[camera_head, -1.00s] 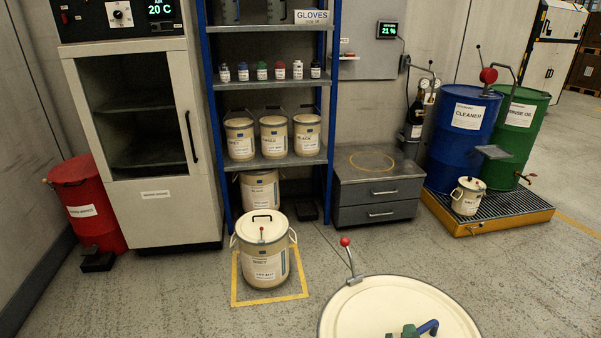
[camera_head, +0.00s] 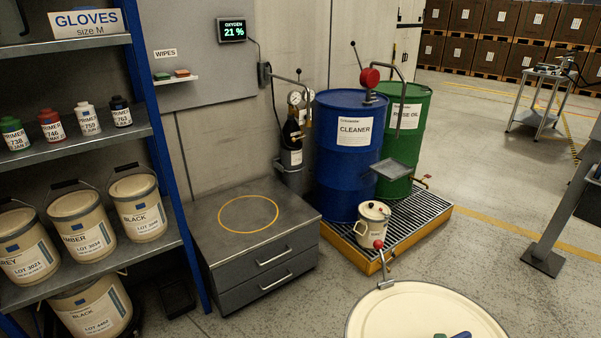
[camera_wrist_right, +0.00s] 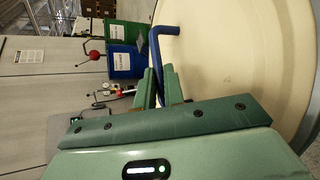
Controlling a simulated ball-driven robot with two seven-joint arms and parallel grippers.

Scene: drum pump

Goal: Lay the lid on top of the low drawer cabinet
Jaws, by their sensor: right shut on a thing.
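The lid (camera_head: 425,312) is a large round cream disc with a dark rim and a red-knobbed lever at its edge. It fills the bottom of the head view, cut off below. In the right wrist view the lid (camera_wrist_right: 235,60) shows a blue bent handle (camera_wrist_right: 156,45). My right gripper (camera_wrist_right: 160,88) has its green fingers shut on this handle; only its tip shows in the head view. The low drawer cabinet (camera_head: 265,262) is grey with two drawers. Its top is clear and has a yellow ring (camera_head: 249,197) marked on it. The lid appears in front and right of the cabinet. My left gripper is not in view.
A blue-framed shelf (camera_head: 165,140) with pails and bottles stands left of the cabinet. Right of it, blue (camera_head: 345,165) and green drums (camera_head: 405,140) and a small pail (camera_head: 372,222) stand on a yellow-edged grating (camera_head: 420,225). Open floor lies to the right.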

